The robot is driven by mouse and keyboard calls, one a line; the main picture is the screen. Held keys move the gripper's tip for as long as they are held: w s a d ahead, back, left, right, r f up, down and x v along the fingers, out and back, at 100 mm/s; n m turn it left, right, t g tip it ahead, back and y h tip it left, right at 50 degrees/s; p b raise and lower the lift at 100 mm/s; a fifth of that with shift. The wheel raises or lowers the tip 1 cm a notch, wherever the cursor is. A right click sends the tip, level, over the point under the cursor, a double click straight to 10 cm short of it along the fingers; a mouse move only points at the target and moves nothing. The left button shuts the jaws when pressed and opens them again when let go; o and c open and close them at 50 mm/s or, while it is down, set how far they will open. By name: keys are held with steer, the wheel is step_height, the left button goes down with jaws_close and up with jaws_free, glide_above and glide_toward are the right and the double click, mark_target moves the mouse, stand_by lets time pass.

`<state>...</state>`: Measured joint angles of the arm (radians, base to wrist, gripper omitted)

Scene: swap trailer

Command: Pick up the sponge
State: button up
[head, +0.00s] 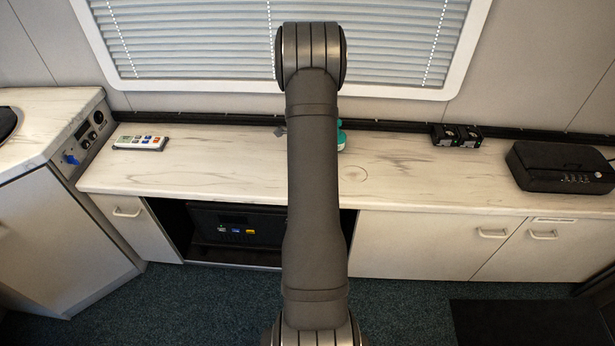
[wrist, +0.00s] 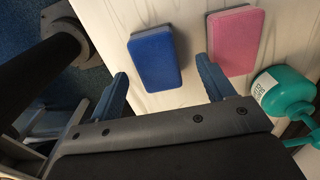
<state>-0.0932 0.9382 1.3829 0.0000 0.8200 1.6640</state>
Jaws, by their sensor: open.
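Two sponges lie flat on the pale wood-grain counter in the wrist view, a blue one (wrist: 155,57) and a pink one (wrist: 236,38) to its right. They are apart from each other. My gripper (wrist: 162,66) is open with nothing held. In the wrist view, the blue sponge shows in the gap beyond and between its two fingers, and the pink sponge is beside the right fingertip. I cannot tell the height of the fingers above the counter. In the head view my arm hides both sponges and most of the gripper.
A teal bottle with a white label (wrist: 284,92) stands close to the right finger; it shows partly behind my arm in the head view (head: 341,136).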

steer(key=f, duration=0.3)
steer(key=shift+s+d+f, duration=0.15)
steer(key=shift+s+f, duration=0.1)
steer(key=shift+f, duration=0.15)
steer(key=c, duration=1)
steer(key=shift+c, duration=0.2)
